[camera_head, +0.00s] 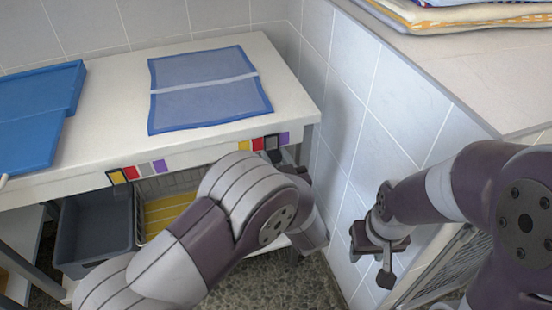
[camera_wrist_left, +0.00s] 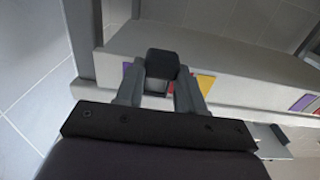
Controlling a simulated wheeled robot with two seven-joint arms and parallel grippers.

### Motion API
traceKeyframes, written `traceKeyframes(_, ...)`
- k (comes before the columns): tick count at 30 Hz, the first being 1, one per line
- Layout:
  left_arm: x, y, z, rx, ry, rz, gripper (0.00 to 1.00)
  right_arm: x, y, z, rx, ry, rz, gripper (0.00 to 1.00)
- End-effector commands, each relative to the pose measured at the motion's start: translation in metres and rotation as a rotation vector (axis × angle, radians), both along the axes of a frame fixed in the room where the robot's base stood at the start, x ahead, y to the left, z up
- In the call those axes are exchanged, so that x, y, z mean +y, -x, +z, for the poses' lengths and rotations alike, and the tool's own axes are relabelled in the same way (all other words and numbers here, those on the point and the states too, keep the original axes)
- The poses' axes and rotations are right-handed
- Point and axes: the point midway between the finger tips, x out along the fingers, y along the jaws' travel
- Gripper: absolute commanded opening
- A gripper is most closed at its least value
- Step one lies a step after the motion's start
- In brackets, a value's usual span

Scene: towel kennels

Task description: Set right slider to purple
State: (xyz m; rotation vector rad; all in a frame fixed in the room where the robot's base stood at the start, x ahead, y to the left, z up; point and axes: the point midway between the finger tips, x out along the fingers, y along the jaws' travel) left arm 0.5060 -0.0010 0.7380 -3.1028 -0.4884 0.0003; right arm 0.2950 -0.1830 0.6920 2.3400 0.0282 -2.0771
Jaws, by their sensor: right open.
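The right slider (camera_head: 273,155) is a black block on the right colour strip of the table's front edge. In the head view yellow and red patches lie left of it and a purple patch (camera_head: 284,138) right of it. In the left wrist view the black slider (camera_wrist_left: 163,64) stands between my left gripper's fingers (camera_wrist_left: 161,85), which appear to touch its sides; purple shows left of it, red and yellow right. My left gripper (camera_head: 289,165) is partly hidden by its own arm in the head view. My right gripper (camera_head: 374,258) is open and empty before the tiled wall.
A left colour strip (camera_head: 138,171) is on the same table edge. A blue towel (camera_head: 205,90) lies on the table (camera_head: 115,105), with blue trays (camera_head: 35,110) further left. A grey bin (camera_head: 97,230) stands below. A tiled wall and a ledge with folded towels (camera_head: 450,14) are at right.

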Motion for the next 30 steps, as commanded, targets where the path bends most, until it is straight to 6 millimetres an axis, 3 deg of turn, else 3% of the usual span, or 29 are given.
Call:
traceKeyframes(5, -0.001, -0.001, 0.001, -0.002, 0.000, 0.002, 0.00, 0.000, 0.000, 0.000, 0.000, 0.000, 0.000, 0.43)
traceKeyframes(12, -0.031, -0.011, 0.002, -0.004, 0.002, 0.002, 0.00, 0.000, 0.000, 0.003, 0.000, 0.000, 0.000, 0.43)
traceKeyframes(21, -0.035, -0.012, 0.002, -0.004, 0.003, 0.000, 0.00, 0.000, 0.000, 0.003, 0.000, 0.000, 0.000, 0.43)
traceKeyframes(22, -0.035, -0.012, 0.002, -0.005, 0.003, -0.001, 0.45, 0.000, 0.000, 0.003, 0.000, 0.000, 0.000, 0.43)
traceKeyframes(24, -0.035, -0.012, 0.002, -0.005, 0.003, 0.000, 0.64, 0.000, 0.000, 0.003, 0.000, 0.000, 0.000, 0.43)
traceKeyframes(30, -0.035, -0.012, 0.001, -0.003, 0.001, 0.001, 0.64, 0.000, 0.000, 0.003, 0.000, 0.000, 0.000, 0.43)
